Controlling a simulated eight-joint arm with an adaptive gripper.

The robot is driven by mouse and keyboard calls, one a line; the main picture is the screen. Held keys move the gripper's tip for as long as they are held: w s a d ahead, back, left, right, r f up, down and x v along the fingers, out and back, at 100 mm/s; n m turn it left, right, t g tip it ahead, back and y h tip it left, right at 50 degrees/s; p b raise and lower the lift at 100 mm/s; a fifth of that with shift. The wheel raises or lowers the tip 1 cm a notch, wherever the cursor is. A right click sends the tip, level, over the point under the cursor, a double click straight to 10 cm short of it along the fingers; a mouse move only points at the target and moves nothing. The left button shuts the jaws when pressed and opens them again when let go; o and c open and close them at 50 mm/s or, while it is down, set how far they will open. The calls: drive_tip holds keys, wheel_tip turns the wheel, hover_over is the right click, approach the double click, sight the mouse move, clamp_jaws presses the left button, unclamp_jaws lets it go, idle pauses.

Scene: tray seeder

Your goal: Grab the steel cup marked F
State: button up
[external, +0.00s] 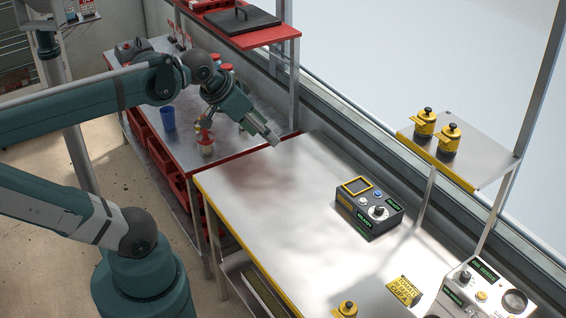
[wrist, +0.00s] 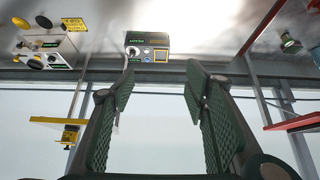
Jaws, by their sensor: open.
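I cannot make out a steel cup with a letter F in either view. A small round metal-looking item with a green part (wrist: 290,42) shows at the upper right in the wrist view; no marking is readable. My gripper (external: 273,139) is above the gap between the red-edged bench (external: 222,149) and the bare steel table (external: 265,200). In the wrist view my gripper (wrist: 160,92) has its two green ribbed fingers apart, with nothing between them. Part of the red-edged bench is hidden behind my arm.
A blue cup (external: 168,118) and a red-and-yellow-topped jar (external: 205,138) stand on the red-edged bench. A dark control box (external: 369,208) sits on the steel table. Yellow canisters (external: 448,139) stand on a raised shelf (external: 477,165). The table's near middle is clear.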

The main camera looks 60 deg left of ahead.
drive_tip(key=w+a+r+n+g, duration=0.1)
drive_tip(key=w+a+r+n, duration=0.1)
drive_tip(key=w+a+r, duration=0.35)
drive_tip(key=w+a+r+n+g+y, duration=0.1)
drive_tip(key=w+a+r+n, duration=0.1)
drive_tip(key=w+a, duration=0.65)
drive_tip(key=w+a+r+n+g, duration=0.1)
drive_tip(key=w+a+r+n, duration=0.15)
drive_tip(key=a, duration=0.75)
drive_tip(key=w+a+f+n+g, duration=0.1)
drive_tip(key=w+a+n, duration=0.1)
drive_tip(key=a, duration=1.6)
drive_tip(key=w+a+f+n+g, duration=0.2)
drive_tip(key=a+n, duration=0.1)
drive_tip(key=a, duration=1.6)
drive_tip(key=s+a+f+n+g+h, duration=0.1)
drive_tip(key=s+a+f, duration=0.3)
drive_tip(key=a, duration=0.6)
drive_tip(key=s+a+f+n, duration=0.2)
drive_tip(key=s+a+f, duration=0.15)
drive_tip(key=a, duration=0.75)
wheel_tip(320, 180, down, 39)
drive_tip(key=shift+s+f, duration=0.2)
drive_tip(key=shift+s, duration=0.25)
drive_tip(key=shift+f, duration=0.1)
drive_tip(key=shift+f, duration=1.15)
